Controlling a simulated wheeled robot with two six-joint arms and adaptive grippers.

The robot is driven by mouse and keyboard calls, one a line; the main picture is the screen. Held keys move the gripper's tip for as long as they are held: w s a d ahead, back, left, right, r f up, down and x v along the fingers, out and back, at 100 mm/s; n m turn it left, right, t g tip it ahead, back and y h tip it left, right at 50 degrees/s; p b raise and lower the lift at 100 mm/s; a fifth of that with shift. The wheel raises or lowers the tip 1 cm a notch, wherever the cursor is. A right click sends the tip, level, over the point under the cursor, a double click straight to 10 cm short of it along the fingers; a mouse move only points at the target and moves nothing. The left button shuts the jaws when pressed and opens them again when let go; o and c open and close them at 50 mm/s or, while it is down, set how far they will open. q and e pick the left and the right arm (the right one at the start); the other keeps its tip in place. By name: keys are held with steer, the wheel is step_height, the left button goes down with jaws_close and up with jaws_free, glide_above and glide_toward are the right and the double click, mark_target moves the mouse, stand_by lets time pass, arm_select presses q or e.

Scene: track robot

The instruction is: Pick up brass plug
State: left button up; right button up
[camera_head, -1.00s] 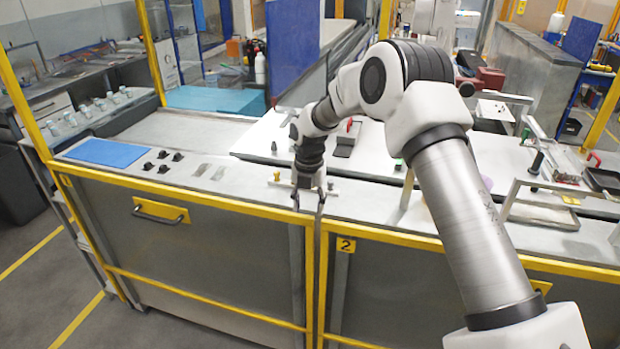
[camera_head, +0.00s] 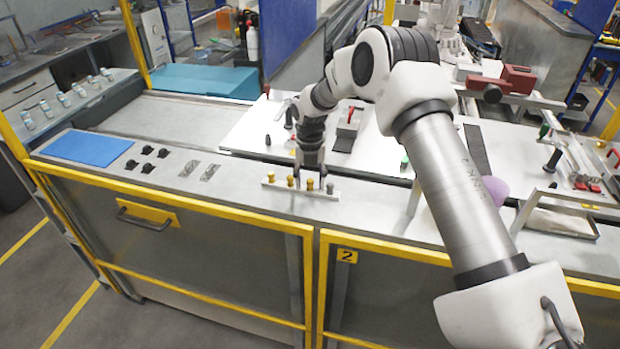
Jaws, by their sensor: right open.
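A small pale rack (camera_head: 281,187) on the bench top holds a row of upright plugs. Brass plugs stand at its left end (camera_head: 271,177), beside that (camera_head: 290,181) and under my right gripper (camera_head: 310,184). A greyer plug (camera_head: 329,188) stands at the right end. My right gripper (camera_head: 310,177) points down at the rack, open, its fingers close to the brass plug between them. I cannot tell whether they touch it. My left gripper is out of view.
A blue mat (camera_head: 87,147), several small black parts (camera_head: 147,160) and two grey metal plates (camera_head: 200,171) lie left on the bench. A white board (camera_head: 258,122) lies behind the rack. A metal frame (camera_head: 555,222) stands at right.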

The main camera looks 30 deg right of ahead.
steer(key=shift+w+d+f, duration=0.2)
steer(key=shift+f, duration=0.35)
steer(key=shift+s+a+r, duration=0.15)
jaws_close()
steer(key=shift+r, duration=0.1)
